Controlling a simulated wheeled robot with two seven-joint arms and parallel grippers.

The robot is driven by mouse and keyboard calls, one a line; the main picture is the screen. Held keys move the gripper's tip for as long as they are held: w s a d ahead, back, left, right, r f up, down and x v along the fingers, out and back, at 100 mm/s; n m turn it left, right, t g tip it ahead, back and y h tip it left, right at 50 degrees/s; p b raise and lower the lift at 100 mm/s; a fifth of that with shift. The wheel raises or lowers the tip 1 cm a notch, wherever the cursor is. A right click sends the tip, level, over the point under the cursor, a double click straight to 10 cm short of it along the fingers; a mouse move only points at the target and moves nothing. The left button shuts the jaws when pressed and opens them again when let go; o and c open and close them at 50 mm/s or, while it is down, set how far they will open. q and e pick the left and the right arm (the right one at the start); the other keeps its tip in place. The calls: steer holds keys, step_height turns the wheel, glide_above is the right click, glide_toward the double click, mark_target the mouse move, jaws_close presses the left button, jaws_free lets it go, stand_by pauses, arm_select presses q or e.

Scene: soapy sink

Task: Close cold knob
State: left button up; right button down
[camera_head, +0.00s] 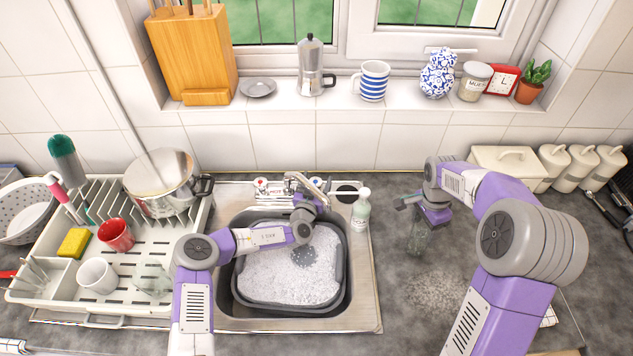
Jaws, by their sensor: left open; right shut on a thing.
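The chrome tap (298,180) stands behind the sink. One knob (262,185) with a reddish mark shows left of the spout. The cold knob cannot be clearly told apart; the area right of the spout is partly hidden by my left gripper (312,190). That gripper is at the tap's right side, open; whether it touches the tap cannot be told. My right gripper (414,206) is right of the sink, shut on a clear glass (416,238) that appears upright over the counter.
A grey basin of suds (285,300) sits in the sink, below my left arm. A soap bottle (361,212) stands at the sink's right rear corner. A dish rack (130,312) with cups and a pot (160,185) fills the left. Some wet foam (435,292) lies on the right counter.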

arm_select(q)
steer(key=p+v, duration=0.1)
steer(key=v, duration=1.1)
stand_by(0.5)
steer(key=b+x, duration=0.1)
steer(key=x, duration=1.1)
